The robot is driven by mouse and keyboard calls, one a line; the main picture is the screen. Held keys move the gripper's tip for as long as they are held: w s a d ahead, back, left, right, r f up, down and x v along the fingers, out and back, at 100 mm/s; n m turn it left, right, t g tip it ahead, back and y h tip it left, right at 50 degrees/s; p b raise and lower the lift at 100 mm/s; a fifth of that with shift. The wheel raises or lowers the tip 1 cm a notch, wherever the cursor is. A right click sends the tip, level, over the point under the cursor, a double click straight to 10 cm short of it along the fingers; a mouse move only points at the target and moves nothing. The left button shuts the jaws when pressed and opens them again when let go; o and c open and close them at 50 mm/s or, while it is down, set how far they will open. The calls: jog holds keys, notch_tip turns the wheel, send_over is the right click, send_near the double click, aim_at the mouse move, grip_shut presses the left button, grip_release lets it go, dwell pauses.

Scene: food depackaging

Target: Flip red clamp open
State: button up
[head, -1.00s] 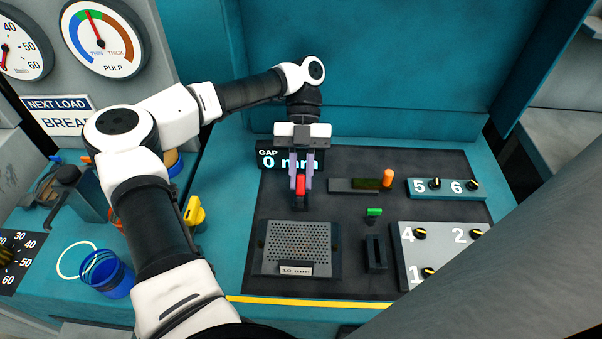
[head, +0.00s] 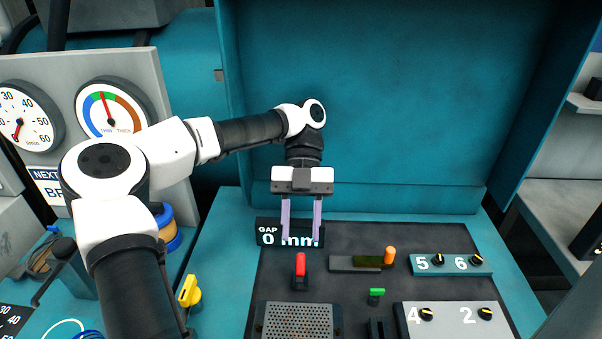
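The red clamp (head: 300,264) stands upright on a small dark base on the black panel (head: 350,290), just behind the perforated grey plate (head: 297,321). My gripper (head: 301,240) is above and behind it, pointing down. Its two purple fingers are spread apart with nothing between them. The fingertips hang in front of the "GAP 0 mm" display (head: 270,239) and cover part of its text. The red clamp is clear of the fingers and fully visible.
An orange-knobbed slider (head: 389,255) and a green switch (head: 377,292) stand to the right. Numbered knob panels (head: 450,265) are farther right. A yellow knob (head: 190,292) is at left. A teal wall (head: 400,120) rises behind the panel.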

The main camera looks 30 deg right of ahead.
notch_tip(320, 180, up, 12)
jog(key=p, duration=0.6)
jog(key=shift+p, duration=0.3)
jog(key=shift+f, duration=0.1)
